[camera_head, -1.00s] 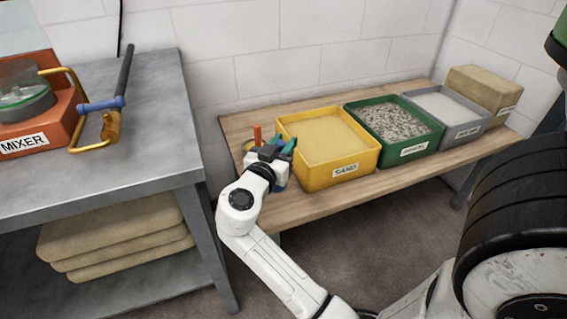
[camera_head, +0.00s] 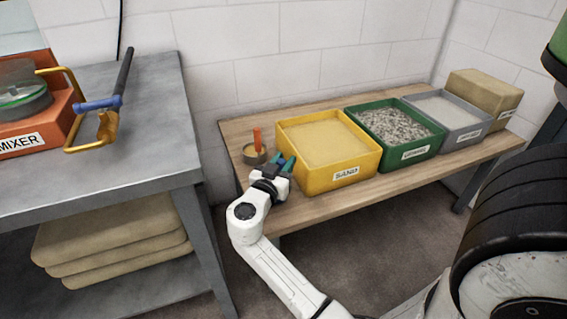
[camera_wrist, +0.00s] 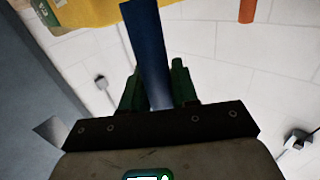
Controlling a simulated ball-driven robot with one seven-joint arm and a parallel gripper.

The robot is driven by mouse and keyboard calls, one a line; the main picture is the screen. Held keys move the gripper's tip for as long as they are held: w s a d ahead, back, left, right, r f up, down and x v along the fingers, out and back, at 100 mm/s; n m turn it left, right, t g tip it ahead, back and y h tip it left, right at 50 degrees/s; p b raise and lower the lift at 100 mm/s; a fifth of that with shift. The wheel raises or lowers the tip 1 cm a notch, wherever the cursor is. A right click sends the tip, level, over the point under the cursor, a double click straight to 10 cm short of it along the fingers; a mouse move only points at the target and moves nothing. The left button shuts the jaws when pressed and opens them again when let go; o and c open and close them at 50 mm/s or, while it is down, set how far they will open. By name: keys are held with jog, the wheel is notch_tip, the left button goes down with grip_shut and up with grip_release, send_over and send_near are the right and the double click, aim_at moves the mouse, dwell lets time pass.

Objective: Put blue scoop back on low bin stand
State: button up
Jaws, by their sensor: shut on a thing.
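My gripper (camera_head: 283,166) is at the front left of the low wooden bin stand (camera_head: 400,168), just left of the yellow sand bin (camera_head: 312,180). Its green fingers also show in the wrist view (camera_wrist: 157,88), shut on the long blue handle of the blue scoop (camera_wrist: 145,40). The handle runs up and away from the fingers. The rest of the scoop cannot be made out, and in the head view it is mostly hidden by my gripper. I cannot tell whether the scoop touches the stand.
A small round tin (camera_head: 252,157) with an orange upright handle (camera_head: 257,138) stands behind my gripper, left of the sand bin. A green gravel bin (camera_head: 425,150), a grey bin (camera_head: 470,132) and a tan block (camera_head: 485,88) stand farther right. A grey metal table (camera_head: 150,150) with a mixer is at left.

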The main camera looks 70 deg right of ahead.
jog(key=shift+f+b, duration=0.15)
jog(key=shift+b, duration=0.15)
jog(key=o, duration=1)
